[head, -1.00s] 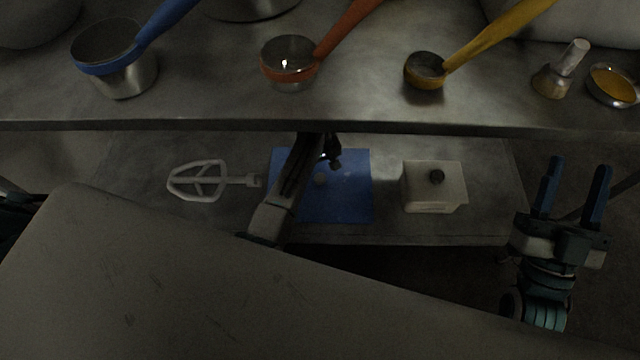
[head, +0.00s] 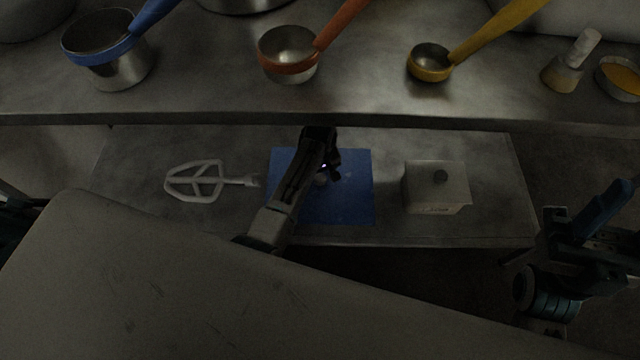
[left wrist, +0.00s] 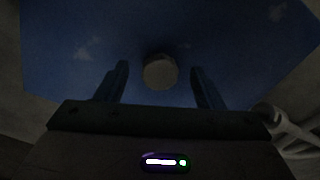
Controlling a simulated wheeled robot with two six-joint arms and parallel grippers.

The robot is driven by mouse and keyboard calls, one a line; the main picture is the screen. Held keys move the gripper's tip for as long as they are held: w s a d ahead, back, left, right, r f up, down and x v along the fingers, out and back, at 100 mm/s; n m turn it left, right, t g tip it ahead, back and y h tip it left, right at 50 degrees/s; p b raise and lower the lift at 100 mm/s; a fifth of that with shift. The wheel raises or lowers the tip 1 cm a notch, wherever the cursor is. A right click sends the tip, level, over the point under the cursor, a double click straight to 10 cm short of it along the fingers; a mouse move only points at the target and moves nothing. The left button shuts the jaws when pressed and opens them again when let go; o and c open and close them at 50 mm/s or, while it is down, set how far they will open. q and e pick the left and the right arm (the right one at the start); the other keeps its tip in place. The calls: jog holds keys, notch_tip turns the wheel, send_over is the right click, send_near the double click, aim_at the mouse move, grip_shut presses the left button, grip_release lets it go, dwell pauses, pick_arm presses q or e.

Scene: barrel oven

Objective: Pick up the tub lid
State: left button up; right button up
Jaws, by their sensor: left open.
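The pale, box-shaped tub (head: 432,203) stands on the lower shelf, right of the blue mat. Its flat lid (head: 420,175) is on top, with a dark round knob (head: 441,176). My left gripper (head: 325,172) is over the blue mat, left of the tub and apart from it. In the left wrist view the left gripper (left wrist: 160,85) is open, with a small pale round thing (left wrist: 160,72) showing between its fingers over the mat; I cannot tell its distance from them. My right gripper (head: 612,205) is at the right edge, away from the tub, its fingers seen nearly edge-on.
The blue mat (head: 355,200) lies on the lower shelf (head: 500,180). A pale mixer beater (head: 200,182) lies left of it and also shows in the left wrist view (left wrist: 285,125). The upper shelf's edge (head: 380,123) runs above, carrying several metal pans and cups.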

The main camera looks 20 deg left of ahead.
pick_arm(q)
grip_shut()
dwell(0.4)
